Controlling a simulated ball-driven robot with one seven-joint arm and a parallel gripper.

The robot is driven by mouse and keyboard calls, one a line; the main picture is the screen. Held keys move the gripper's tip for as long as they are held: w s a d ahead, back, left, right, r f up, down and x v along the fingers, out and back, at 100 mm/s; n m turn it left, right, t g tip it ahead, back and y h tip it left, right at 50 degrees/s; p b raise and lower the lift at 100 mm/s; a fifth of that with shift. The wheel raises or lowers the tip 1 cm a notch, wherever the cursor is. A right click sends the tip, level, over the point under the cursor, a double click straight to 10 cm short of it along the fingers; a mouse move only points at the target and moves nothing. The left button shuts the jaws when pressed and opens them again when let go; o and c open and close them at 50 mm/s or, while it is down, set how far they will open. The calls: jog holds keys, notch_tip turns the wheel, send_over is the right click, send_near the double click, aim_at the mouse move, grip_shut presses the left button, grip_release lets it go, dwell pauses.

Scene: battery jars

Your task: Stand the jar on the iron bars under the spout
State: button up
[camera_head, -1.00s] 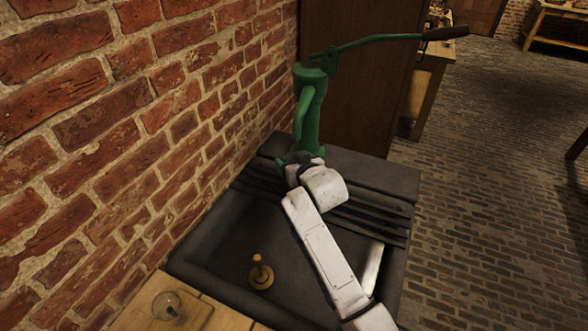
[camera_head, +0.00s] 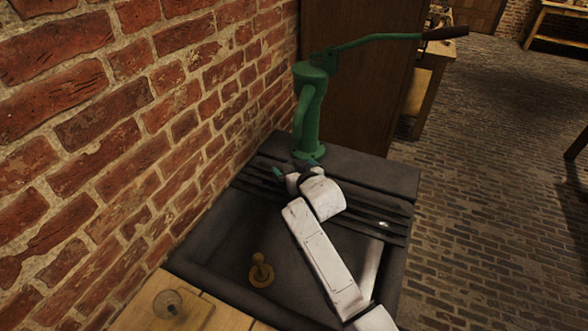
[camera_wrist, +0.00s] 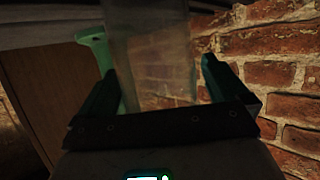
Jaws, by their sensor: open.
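The green pump (camera_head: 310,110) stands at the back of the dark sink (camera_head: 215,240), and its lower outlet is partly hidden near my gripper. The dark iron bars (camera_head: 375,215) run across the sink below the pump. My gripper (camera_head: 295,167) is over the bars just in front of the pump. In the wrist view a clear glass jar (camera_wrist: 150,45) stands upright beyond and between the open fingers (camera_wrist: 158,88). I cannot make out the jar in the head view, nor whether a finger touches it or what its base rests on.
A brass plug-like piece (camera_head: 261,272) stands in the sink basin. A round glass thing (camera_head: 168,304) is on the wooden top (camera_head: 215,316) in front. The brick wall (camera_head: 120,150) closes the left side. A brown cabinet (camera_head: 355,90) stands behind. The floor to the right is clear.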

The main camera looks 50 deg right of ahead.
jog(key=shift+r, duration=0.1)
jog(key=v, duration=1.2)
jog(key=shift+b, duration=0.35)
